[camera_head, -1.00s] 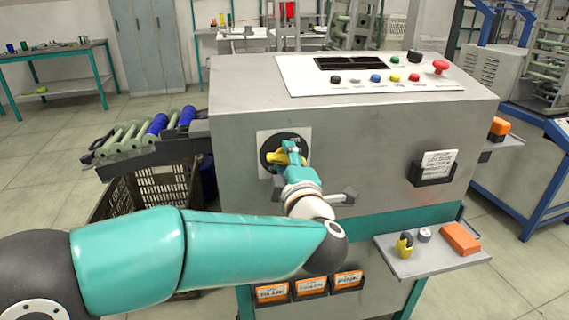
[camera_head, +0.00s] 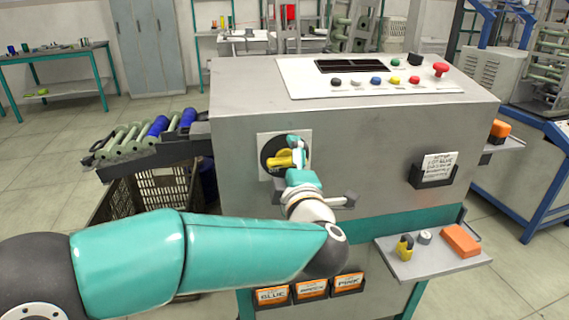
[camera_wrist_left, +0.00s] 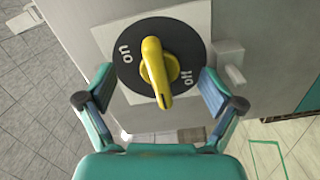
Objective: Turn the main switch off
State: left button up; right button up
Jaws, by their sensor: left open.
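The main switch is a black round dial with a yellow handle (camera_head: 284,159) on a pale plate at the left of the machine's front. In the left wrist view the handle (camera_wrist_left: 155,68) lies between the printed "on" at left and "off" at right, its long end towards the bottom of the picture. My left gripper (camera_head: 298,160) is in front of the dial. In the wrist view its jaws (camera_wrist_left: 156,86) are open, one finger on each side of the handle, with gaps to it. My right gripper is not in view.
The grey machine (camera_head: 350,140) has a sloped button panel (camera_head: 370,75) with a red mushroom button (camera_head: 441,69). A small bracket (camera_head: 345,200) juts out right of the dial. A side shelf (camera_head: 430,262) holds a yellow item and an orange block. A dark crate (camera_head: 165,187) stands at left.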

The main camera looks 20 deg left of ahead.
pick_arm(q)
jog(key=b+v, duration=0.1)
jog(key=v, duration=0.8)
jog(key=shift+w, duration=0.1)
